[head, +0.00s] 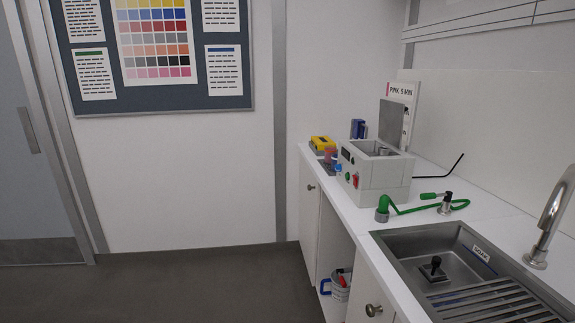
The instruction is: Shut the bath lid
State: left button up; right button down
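The bath (378,177) is a light grey box with red and dark controls on its front, standing on the white counter to the right. Its lid (392,122) is a grey panel that stands upright at the back of the box, so the bath is open. Something grey shows inside the opening; I cannot tell what it is. Neither of my grippers is in view.
A sink (431,256) with a tap (553,215) is at the near right. A green hose (410,210) lies between sink and bath. A yellow item (322,143) and small jars stand left of the bath. The floor (200,285) is clear.

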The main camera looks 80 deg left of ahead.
aim_at(391, 114)
jog(key=u, duration=1.85)
jog(key=i+j+u, duration=0.75)
jog(key=i+u, duration=0.15)
jog(key=i+j+u, duration=0.15)
jog(key=i, duration=0.55)
jog(key=i+j+u, duration=0.15)
jog(key=i, duration=0.55)
